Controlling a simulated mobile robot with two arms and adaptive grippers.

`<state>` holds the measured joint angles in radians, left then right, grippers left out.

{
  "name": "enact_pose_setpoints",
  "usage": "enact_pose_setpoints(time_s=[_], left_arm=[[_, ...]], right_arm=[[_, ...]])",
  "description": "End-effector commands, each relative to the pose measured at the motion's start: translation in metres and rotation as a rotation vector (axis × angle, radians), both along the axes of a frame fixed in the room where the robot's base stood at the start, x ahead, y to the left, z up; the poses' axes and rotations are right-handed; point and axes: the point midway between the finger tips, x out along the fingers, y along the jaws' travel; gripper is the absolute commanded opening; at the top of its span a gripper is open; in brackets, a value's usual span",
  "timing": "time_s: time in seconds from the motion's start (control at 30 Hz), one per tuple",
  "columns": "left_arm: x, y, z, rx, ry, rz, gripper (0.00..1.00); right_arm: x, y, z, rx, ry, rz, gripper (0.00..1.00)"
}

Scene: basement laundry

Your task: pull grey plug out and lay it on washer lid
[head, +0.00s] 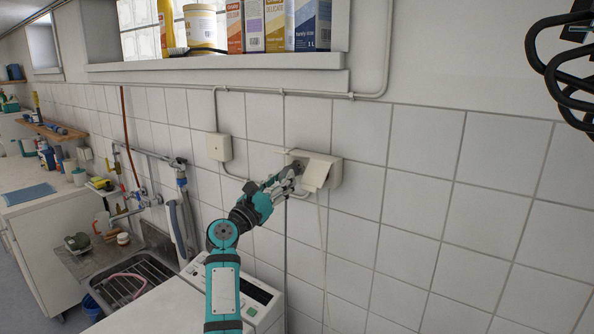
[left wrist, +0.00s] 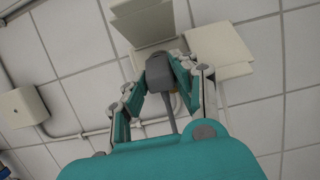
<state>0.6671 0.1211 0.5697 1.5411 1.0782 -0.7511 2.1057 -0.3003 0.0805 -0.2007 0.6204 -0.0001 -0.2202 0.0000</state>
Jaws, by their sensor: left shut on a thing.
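The grey plug (left wrist: 160,72) is between the fingers of my left gripper (left wrist: 160,82), at the front of the cream socket box on the tiled wall. The gripper is shut on the plug. In the head view, my left gripper (head: 288,176) reaches the left part of the socket box (head: 334,173) and mostly hides the plug. I cannot tell how deep the plug sits in the socket. A grey cord (left wrist: 170,114) runs from the plug back toward my wrist. The white washer lid (head: 155,308) is below, beside its control panel (head: 235,287). My right gripper cannot be made out.
The box has flaps, one raised (left wrist: 145,22). A junction box (head: 219,147) and conduit are on the wall to the left. A shelf (head: 215,68) with detergent packs is above. A steel sink (head: 135,285) is left of the washer. Black loops (head: 570,70) hang top right.

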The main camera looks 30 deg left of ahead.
Motion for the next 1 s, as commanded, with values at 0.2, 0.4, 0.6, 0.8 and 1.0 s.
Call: enact_pose_setpoints(time_s=[0.2, 0.4, 0.6, 0.8, 1.0], left_arm=[[-0.007, 0.000, 0.001, -0.001, 0.000, 0.000, 0.00], [-0.013, 0.001, 0.001, 0.000, 0.000, 0.000, 0.00], [-0.019, 0.002, 0.001, 0.000, 0.000, 0.001, 0.00], [-0.025, 0.002, 0.001, 0.000, 0.000, 0.001, 0.00], [-0.031, 0.002, 0.001, 0.000, 0.000, 0.000, 0.00]], right_arm=[[0.000, -0.001, 0.005, -0.001, 0.000, 0.000, 0.40], [0.000, -0.001, 0.008, -0.001, 0.000, 0.000, 0.40], [0.000, -0.001, 0.011, -0.002, 0.000, -0.001, 0.40], [0.000, -0.001, 0.014, -0.001, 0.000, -0.001, 0.40], [0.000, -0.001, 0.017, -0.001, 0.000, -0.001, 0.40]])
